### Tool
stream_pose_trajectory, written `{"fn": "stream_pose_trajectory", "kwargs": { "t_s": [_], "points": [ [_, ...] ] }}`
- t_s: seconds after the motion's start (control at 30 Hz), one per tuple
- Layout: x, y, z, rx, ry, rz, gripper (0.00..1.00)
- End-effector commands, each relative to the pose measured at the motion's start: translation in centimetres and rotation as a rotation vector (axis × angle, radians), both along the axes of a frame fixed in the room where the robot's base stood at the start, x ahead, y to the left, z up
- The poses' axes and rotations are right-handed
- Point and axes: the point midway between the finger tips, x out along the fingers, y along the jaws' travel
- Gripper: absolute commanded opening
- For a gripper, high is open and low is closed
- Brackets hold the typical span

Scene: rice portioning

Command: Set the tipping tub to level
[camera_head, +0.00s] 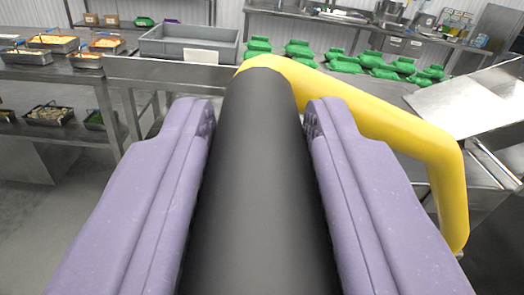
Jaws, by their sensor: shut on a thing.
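My gripper (259,118) has two purple fingers, one on each side of a thick black handle grip (255,190). It is shut on this grip, which runs from the bottom of the picture up between the fingers. The far end of the grip joins a bent yellow tube (380,118), which goes right and then turns down. A sloping bare metal sheet (475,103) shows at the right, behind the tube. I cannot tell whether it is part of the tipping tub. The tub's angle cannot be made out, and the fingers and grip hide much of the middle.
A grey bin (190,43) with a white label stands on a steel table beyond the grip. Several green containers (297,48) sit to its right. Trays of food (53,43) stand on a steel table at the left. Open floor (50,215) shows at the lower left.

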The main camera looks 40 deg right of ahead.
Motion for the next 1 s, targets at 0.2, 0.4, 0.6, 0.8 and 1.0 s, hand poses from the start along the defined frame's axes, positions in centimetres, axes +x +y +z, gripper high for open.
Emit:
{"fn": "stream_pose_trajectory", "kwargs": {
  "t_s": [0.2,0.4,0.6,0.8,1.0],
  "points": [
    [-0.1,0.3,-0.6,0.005,0.011,0.005,0.42],
    [-0.1,0.2,-0.4,0.004,0.008,0.003,0.56],
    [-0.4,0.4,-0.3,0.004,0.006,0.003,0.56],
    [-3.2,2.4,-0.3,0.005,0.006,0.005,0.56],
    [-5.8,4.1,-0.4,0.005,0.007,0.005,0.56]
  ]
}}
